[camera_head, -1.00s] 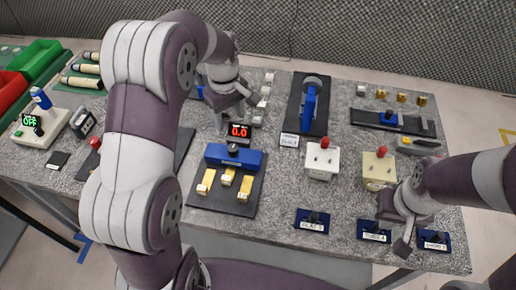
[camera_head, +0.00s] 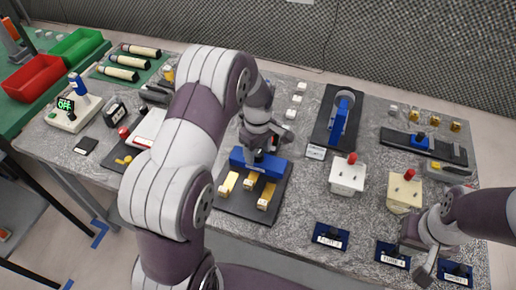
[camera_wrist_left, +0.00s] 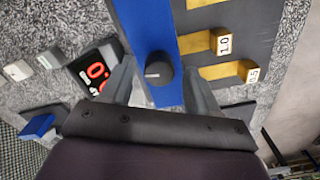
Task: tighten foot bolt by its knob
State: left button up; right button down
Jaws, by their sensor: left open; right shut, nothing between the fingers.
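A black round knob (camera_wrist_left: 158,70) stands on a blue bar (camera_wrist_left: 146,25), seen from above in the left wrist view. The bar also shows in the head view (camera_head: 240,160), on a dark plate (camera_head: 230,204) with brass blocks in front. My left gripper (camera_wrist_left: 160,78) is open, with one finger on each side of the knob; I cannot tell whether they touch it. In the head view my left gripper (camera_head: 262,146) is over the bar and hides the knob. My right gripper (camera_head: 420,260) is shut and empty, near the table's front right edge.
Small labelled blue blocks (camera_head: 331,237) lie along the front edge. A white box (camera_head: 348,178) and a cream box (camera_head: 404,194) with red knobs stand to the right.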

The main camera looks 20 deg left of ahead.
pick_arm(q)
jog(key=shift+d, duration=0.15)
jog(key=c, duration=1)
jog(key=shift+c, duration=0.2)
